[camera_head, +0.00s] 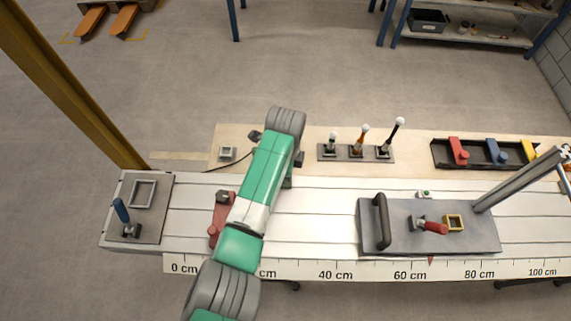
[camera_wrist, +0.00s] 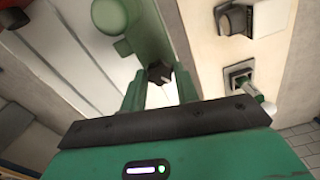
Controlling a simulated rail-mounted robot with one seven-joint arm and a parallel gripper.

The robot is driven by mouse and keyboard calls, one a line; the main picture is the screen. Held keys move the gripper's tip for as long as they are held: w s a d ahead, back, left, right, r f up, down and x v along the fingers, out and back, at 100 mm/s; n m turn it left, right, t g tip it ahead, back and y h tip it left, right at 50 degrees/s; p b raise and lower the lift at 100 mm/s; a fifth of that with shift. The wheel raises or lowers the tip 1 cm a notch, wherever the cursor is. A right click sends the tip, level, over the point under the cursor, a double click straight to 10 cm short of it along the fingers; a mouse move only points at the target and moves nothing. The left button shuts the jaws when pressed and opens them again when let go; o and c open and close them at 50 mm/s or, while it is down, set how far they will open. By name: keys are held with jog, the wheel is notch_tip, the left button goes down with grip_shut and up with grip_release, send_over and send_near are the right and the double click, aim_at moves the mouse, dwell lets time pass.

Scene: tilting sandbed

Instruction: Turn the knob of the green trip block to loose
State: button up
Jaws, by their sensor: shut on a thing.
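The green trip block (camera_wrist: 150,28) shows at the top of the wrist view, with round green parts beside it on the white slats. Its dark knob (camera_wrist: 159,72) sits between the fingertips of my gripper (camera_wrist: 160,80). My gripper is shut on the knob, with one green finger on each side. In the head view my arm covers the knob and the block. The knob's setting cannot be read, because the fingers and the angle hide any marks.
A red block (camera_head: 222,213) lies left of my arm. Three upright levers (camera_head: 362,145) stand on a plate behind the white slatted bed (camera_head: 320,215). A grey plate (camera_head: 375,240) with a black handle (camera_head: 381,220) and a red-handled part lies right. Bare slats lie between.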

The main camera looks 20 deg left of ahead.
jog(key=n+p, duration=0.2)
jog(key=n, duration=0.3)
jog(key=shift+r+n+p, duration=0.15)
jog(key=shift+n+p, duration=0.15)
jog(key=shift+p, duration=0.05)
jog(key=n+p, duration=0.1)
jog(key=n, duration=0.4)
jog(key=shift+n, duration=0.4)
jog(key=o, duration=1)
jog(key=shift+c, duration=0.2)
notch_tip(320, 180, up, 8)
jog(key=shift+f+p, duration=0.2)
jog(key=shift+p, duration=0.75)
